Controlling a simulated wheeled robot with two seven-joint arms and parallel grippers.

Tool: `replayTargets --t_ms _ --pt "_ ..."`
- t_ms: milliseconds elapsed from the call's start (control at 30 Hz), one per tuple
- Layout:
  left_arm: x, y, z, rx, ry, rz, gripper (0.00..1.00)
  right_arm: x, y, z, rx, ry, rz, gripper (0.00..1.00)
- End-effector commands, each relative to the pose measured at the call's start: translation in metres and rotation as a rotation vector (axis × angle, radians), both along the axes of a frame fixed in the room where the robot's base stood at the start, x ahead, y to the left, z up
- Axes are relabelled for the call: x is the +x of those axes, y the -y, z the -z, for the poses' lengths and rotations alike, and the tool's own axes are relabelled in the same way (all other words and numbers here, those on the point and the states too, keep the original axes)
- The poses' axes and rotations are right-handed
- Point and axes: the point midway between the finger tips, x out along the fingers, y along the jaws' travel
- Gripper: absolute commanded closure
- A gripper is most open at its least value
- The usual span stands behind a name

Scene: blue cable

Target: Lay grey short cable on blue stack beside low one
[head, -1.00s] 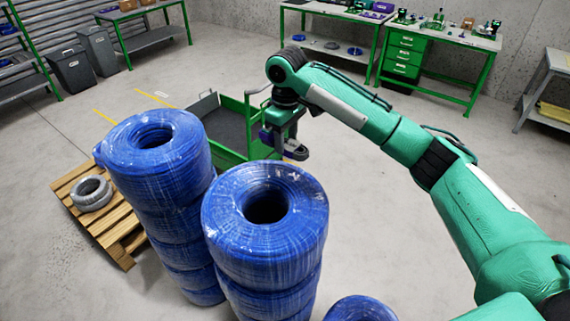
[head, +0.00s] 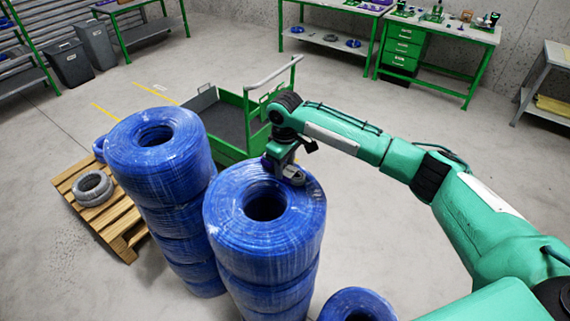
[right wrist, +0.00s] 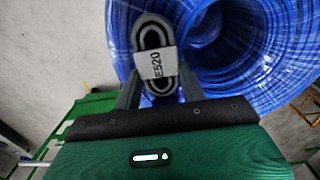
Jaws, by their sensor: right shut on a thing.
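My right gripper (head: 289,172) is shut on a small grey cable bundle (right wrist: 153,40) with a white tag reading "E520". In the head view the bundle (head: 294,176) shows at the far right rim of the middle blue stack (head: 262,238). In the right wrist view a blue coil (right wrist: 262,50) lies behind the bundle; I cannot tell whether they touch. A low blue coil (head: 345,299) sits at the bottom edge, right of the middle stack. A taller blue stack (head: 165,165) stands to the left. My left gripper is not in view.
A wooden pallet (head: 128,228) with a grey coil (head: 92,186) on it is at the left. A green cart (head: 222,153) stands behind the stacks. Green workbenches (head: 440,45) line the back wall. The floor at the right is open.

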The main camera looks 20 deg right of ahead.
Motion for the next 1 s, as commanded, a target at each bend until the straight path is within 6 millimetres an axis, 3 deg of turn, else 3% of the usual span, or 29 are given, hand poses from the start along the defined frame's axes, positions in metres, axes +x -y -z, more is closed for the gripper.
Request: replayTargets --t_ms 33,67,167,567,1000 --pt "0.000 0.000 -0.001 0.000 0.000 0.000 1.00 0.000 0.000 0.001 0.000 -0.001 0.000 0.82" --pt "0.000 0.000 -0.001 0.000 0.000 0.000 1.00 0.000 0.000 0.002 -0.001 -0.001 0.000 0.55" --pt "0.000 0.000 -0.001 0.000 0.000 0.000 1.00 0.000 0.000 0.002 -0.001 -0.001 0.000 0.37" --pt "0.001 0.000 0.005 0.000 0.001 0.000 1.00 0.001 0.000 -0.006 0.002 0.002 0.000 0.37" --pt "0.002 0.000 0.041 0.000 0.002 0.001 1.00 0.001 -0.001 -0.092 0.002 0.004 0.000 0.37"
